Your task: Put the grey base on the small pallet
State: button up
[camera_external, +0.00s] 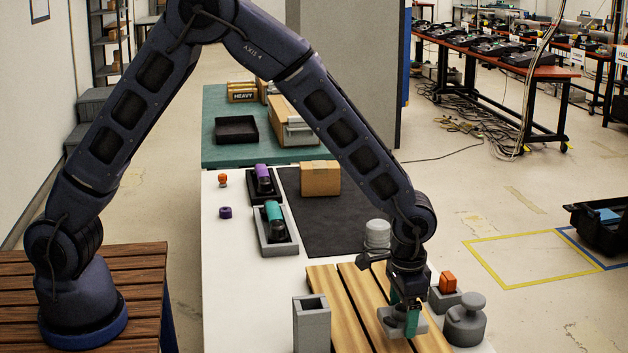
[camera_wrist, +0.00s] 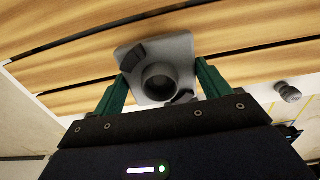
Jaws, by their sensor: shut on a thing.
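The grey base (camera_wrist: 143,96), a square plate with a round hollow socket, sits between the two green fingers of my gripper (camera_wrist: 163,72) in the wrist view. My gripper is shut on it. In the external view the base (camera_external: 389,321) is partly hidden by my gripper (camera_external: 409,322). The small pallet (camera_external: 338,305), with light wooden slats and dark gaps, lies under the base; its slats also fill the wrist view (camera_wrist: 75,62). The base is at or just above the slats, over the pallet's right part; I cannot tell whether it touches.
A grey open box (camera_external: 312,325) stands at the pallet's left edge. A grey knobbed weight (camera_external: 466,320) and an orange block (camera_external: 447,282) in a grey holder stand to the right. A grey ribbed cylinder (camera_external: 377,235) and a cardboard box (camera_external: 320,178) stand behind.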

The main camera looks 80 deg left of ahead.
aim_at(401, 327)
jog(key=shift+f, duration=1.85)
jog(key=shift+f, duration=0.15)
jog(key=o, duration=1.2)
